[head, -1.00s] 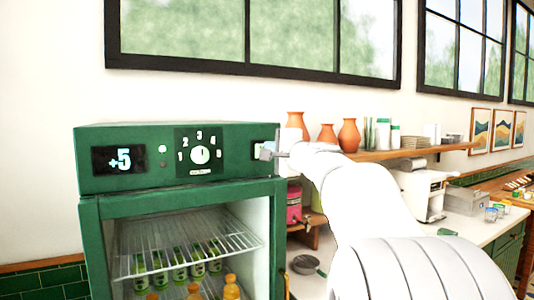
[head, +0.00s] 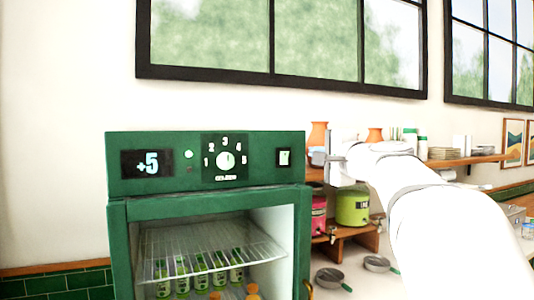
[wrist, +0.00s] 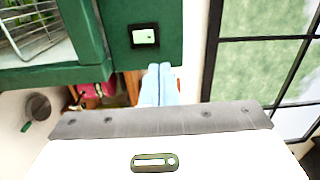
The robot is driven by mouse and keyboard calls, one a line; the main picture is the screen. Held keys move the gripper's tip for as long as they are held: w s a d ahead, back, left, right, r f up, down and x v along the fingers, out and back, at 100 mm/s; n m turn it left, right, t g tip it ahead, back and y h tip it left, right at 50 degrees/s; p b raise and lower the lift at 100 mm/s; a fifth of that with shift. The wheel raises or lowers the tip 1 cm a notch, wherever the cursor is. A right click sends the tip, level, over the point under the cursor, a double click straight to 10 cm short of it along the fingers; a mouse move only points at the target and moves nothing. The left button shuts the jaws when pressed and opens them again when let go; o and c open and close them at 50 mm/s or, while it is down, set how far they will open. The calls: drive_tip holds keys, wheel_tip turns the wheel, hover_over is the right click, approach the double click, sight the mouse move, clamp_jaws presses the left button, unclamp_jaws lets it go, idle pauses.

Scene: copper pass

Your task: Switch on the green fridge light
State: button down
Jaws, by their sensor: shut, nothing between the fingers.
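The green fridge (head: 120,230) stands at the left in the head view, its top panel facing me. The panel carries a display reading +5, a small round light, a numbered dial (head: 225,160) and, at its right end, a light switch (head: 284,157) with a pale rocker in a black frame. The switch also shows in the wrist view (wrist: 144,36), upper middle. My gripper (head: 318,158) is right of the panel, apart from the switch. Its fingers (wrist: 158,84) are shut and empty, below and slightly right of the switch in the wrist view.
Orange vases (head: 318,135) and dishes stand on a wooden shelf (head: 465,160) behind my arm. Pink and green containers (head: 352,207) and pans (head: 330,279) are below. A window (head: 280,45) is above. Space in front of the panel looks clear.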

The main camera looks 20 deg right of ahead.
drive_tip(key=s+a+f+n+g+y, duration=0.1)
drive_tip(key=s+a+f+n+g, duration=0.2)
drive_tip(key=a+f, duration=0.35)
drive_tip(key=s+a+f+n+g, duration=0.3)
drive_tip(key=a+f, duration=0.1)
drive_tip(key=f, duration=0.6)
drive_tip(key=s+a+f+n+g+y, duration=0.1)
drive_tip(key=s+a+f+n+g, duration=0.3)
drive_tip(key=f, duration=0.5)
drive_tip(key=s+a+f+n+g+h, duration=0.1)
drive_tip(key=s+f+n+g+h, duration=0.3)
drive_tip(key=s+f, duration=1)
wheel_tip(320, 180, down, 3)
drive_tip(key=n+g, duration=0.1)
drive_tip(key=n, duration=0.1)
drive_tip(key=shift+s+a+r+n, duration=0.15)
drive_tip(key=shift+s+a+n, duration=0.15)
drive_tip(key=shift+s, duration=0.15)
